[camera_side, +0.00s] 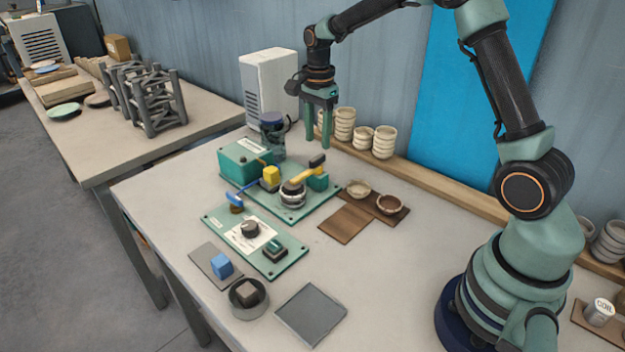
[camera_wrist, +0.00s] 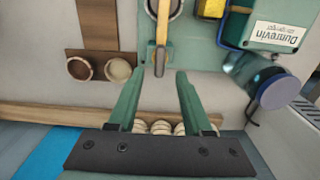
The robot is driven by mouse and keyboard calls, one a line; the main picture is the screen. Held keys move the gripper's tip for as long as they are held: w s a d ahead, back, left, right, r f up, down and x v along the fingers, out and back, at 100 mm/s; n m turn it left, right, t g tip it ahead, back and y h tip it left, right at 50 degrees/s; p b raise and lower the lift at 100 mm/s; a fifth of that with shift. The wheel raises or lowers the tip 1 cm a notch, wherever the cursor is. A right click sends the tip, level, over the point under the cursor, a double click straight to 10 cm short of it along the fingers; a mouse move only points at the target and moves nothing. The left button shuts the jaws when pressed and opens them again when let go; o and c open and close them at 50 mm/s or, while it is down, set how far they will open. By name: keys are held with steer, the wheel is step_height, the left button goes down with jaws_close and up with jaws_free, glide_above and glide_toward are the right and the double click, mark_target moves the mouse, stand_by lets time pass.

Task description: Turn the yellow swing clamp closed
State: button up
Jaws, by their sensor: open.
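The yellow swing clamp (camera_side: 306,175) is on the green fixture plate (camera_side: 292,212). Its yellow arm reaches from above a round, pale-rimmed part (camera_side: 292,194) toward the back right and ends in a dark grip (camera_side: 317,160). In the wrist view the yellow arm (camera_wrist: 162,28) points down the picture, with its dark end (camera_wrist: 160,62) just ahead of the fingertips. My gripper (camera_side: 318,144) points down above and behind the clamp. In the wrist view my gripper (camera_wrist: 160,76) is open and empty, its fingers apart on either side of the clamp's line, not visibly touching it.
A green box (camera_side: 245,160), a yellow block (camera_side: 271,176), a blue lever (camera_side: 243,190) and a dark-lidded jar (camera_side: 272,140) stand close by. Stacked bowls (camera_side: 384,142) line the back shelf. Two small bowls (camera_side: 390,204) sit on brown boards.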

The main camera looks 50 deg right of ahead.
step_height(320, 180, up, 7)
stand_by(0.3)
steer(key=s+a+r+n+t, duration=0.3)
steer(key=s+a+r+n, duration=0.2)
steer(key=s+r+n, duration=0.3)
steer(key=s+a+f+n+t, duration=0.1)
steer(key=s+n, duration=0.4)
steer(key=s+a+f+n+t, duration=0.1)
steer(key=s+a+f+n, duration=0.1)
steer(key=s+n, duration=0.3)
steer(key=shift+s+a+f+t, duration=0.25)
steer(key=shift+f+t, duration=0.05)
stand_by(0.4)
